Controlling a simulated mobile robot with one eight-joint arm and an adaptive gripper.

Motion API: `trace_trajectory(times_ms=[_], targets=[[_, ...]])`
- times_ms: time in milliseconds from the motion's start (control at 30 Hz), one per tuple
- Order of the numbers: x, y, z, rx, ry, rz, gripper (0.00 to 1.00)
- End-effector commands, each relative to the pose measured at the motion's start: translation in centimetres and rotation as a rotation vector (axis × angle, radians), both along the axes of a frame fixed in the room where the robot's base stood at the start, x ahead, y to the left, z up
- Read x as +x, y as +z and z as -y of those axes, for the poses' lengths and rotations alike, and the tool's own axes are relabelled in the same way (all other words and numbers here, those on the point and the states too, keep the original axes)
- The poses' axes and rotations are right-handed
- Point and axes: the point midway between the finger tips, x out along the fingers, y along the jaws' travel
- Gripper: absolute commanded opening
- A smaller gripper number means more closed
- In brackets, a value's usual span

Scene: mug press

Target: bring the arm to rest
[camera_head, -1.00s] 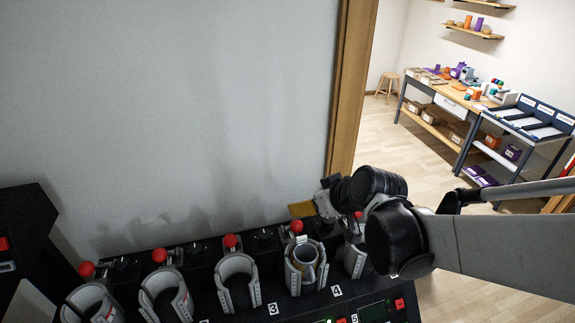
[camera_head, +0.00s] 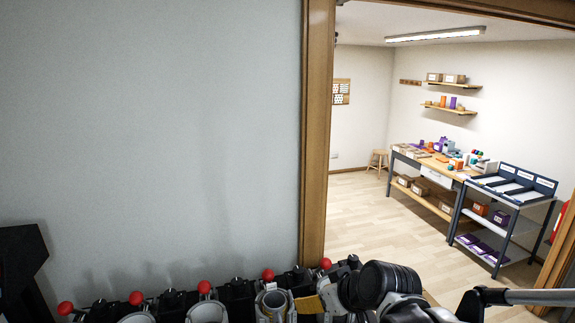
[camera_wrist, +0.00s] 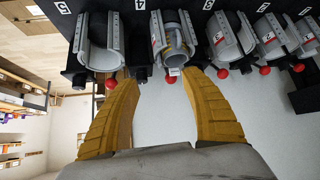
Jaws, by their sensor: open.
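My gripper (camera_head: 309,304) is at the bottom of the head view, with a yellow finger showing just right of a press cradle that holds a grey mug (camera_head: 275,299). In the wrist view my gripper (camera_wrist: 157,80) has its two yellow fingers wide apart and nothing between their pads. Beyond the tips stands the cradle (camera_wrist: 155,36) beside label 4, with the grey mug (camera_wrist: 176,42) inside it. I cannot tell the exact gap between the fingers and the cradle. My dark wrist and arm reach in from the lower right of the head view.
A row of presses with red-knobbed levers (camera_head: 204,287) runs along the bottom, close to a plain wall (camera_head: 150,120). A wooden door frame (camera_head: 315,130) stands behind my gripper. Beyond it are open floor (camera_head: 375,215), a workbench (camera_head: 430,165) and a rack (camera_head: 510,190).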

Motion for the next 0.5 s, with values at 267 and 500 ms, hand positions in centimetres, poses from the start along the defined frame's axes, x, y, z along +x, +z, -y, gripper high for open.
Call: trace_trajectory(times_ms=[267, 500], targets=[[-2.4, -5.2, 2.1, -0.009, -0.073, -0.030, 0.54], [-6.3, -12.9, 5.2, -0.019, -0.191, -0.070, 0.54]])
